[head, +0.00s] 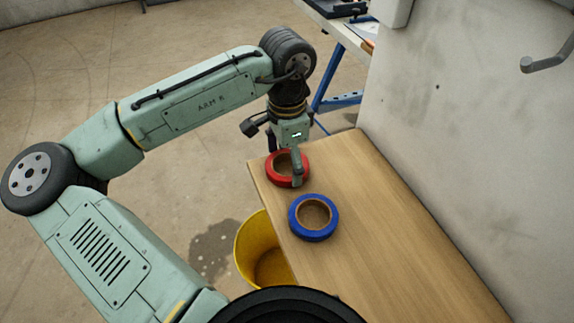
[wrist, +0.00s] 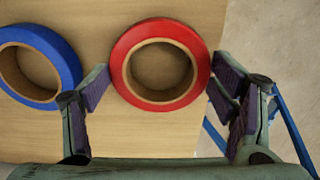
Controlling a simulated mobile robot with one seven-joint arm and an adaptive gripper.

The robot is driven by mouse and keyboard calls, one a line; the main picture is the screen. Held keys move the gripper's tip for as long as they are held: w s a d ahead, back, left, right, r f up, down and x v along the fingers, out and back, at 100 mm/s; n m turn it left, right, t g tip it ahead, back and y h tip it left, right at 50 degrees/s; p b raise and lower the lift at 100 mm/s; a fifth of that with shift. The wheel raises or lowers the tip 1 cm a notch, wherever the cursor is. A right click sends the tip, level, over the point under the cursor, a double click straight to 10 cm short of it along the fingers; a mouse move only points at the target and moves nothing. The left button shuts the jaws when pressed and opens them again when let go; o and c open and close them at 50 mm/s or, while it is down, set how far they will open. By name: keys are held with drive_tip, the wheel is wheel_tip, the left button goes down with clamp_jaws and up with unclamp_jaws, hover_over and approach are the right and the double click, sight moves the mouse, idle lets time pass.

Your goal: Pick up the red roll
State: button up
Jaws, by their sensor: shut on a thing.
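The red roll (head: 272,175) is a ring of red tape with a brown core, at the far left corner of the wooden bench. It also shows in the wrist view (wrist: 123,72), lying flat between the two fingers. My gripper (head: 284,167) points down over it, and the wrist view shows the gripper (wrist: 160,80) with a finger against each side of the roll's outer rim. It is shut on the red roll. One finger hides part of the roll in the head view. I cannot tell whether any gap lies between roll and bench.
A blue roll (head: 314,236) lies on the bench (head: 400,262) close by, left of the red roll in the wrist view. A yellow bucket (head: 252,243) stands below the bench's left edge. A pale wall (head: 455,130) with a grey hook (head: 546,60) bounds the right side.

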drive_tip(key=shift+r, duration=0.55)
wheel_tip(320, 180, up, 2)
drive_tip(key=shift+r+b, duration=0.1)
drive_tip(key=shift+b, duration=0.35)
drive_tip(key=s, duration=0.4)
drive_tip(key=s+a+r+b, duration=0.1)
drive_tip(key=s, duration=0.4)
drive_tip(key=s+b, duration=0.1)
drive_tip(key=s, duration=0.4)
drive_tip(key=shift+s+a+r, duration=0.2)
drive_tip(key=shift+s+r, duration=0.15)
drive_tip(key=shift+s, duration=0.65)
drive_tip(key=shift+a, duration=0.1)
